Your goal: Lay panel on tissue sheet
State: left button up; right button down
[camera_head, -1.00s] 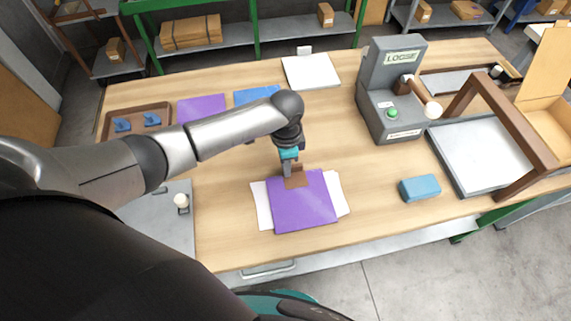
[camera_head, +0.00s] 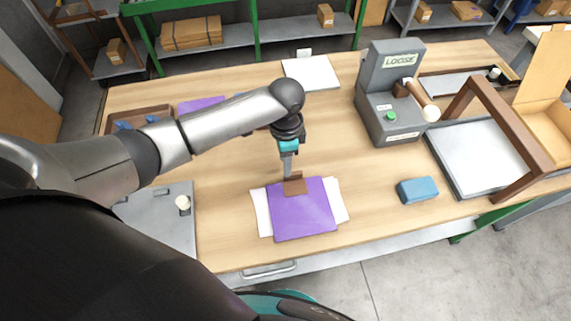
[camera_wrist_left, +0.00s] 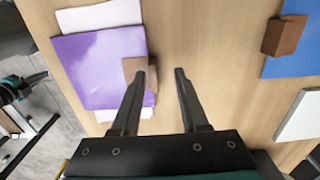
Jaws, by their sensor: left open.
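The purple panel (camera_head: 302,212) lies flat on the white tissue sheet (camera_head: 262,212), whose edges show on its left and right. A brown block-like tab (camera_head: 295,187) sits at the panel's far edge. My left gripper (camera_head: 288,175) is just behind and above this tab. In the left wrist view the left gripper (camera_wrist_left: 163,72) is open. The panel (camera_wrist_left: 102,66) and the sheet (camera_wrist_left: 102,16) also show in that view. My right gripper is not in view.
A blue block (camera_head: 417,190) lies right of the panel. A grey machine marked LOOSE (camera_head: 390,112) and a framed tray (camera_head: 480,157) stand farther right. A brown tray (camera_head: 138,112) and another purple panel (camera_head: 200,104) are at the back left. Bare table surrounds the sheet.

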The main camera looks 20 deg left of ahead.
pick_arm(q)
notch_tip(320, 180, up, 8)
jog(key=p, duration=0.1)
jog(key=shift+w, duration=0.1)
dwell(0.5)
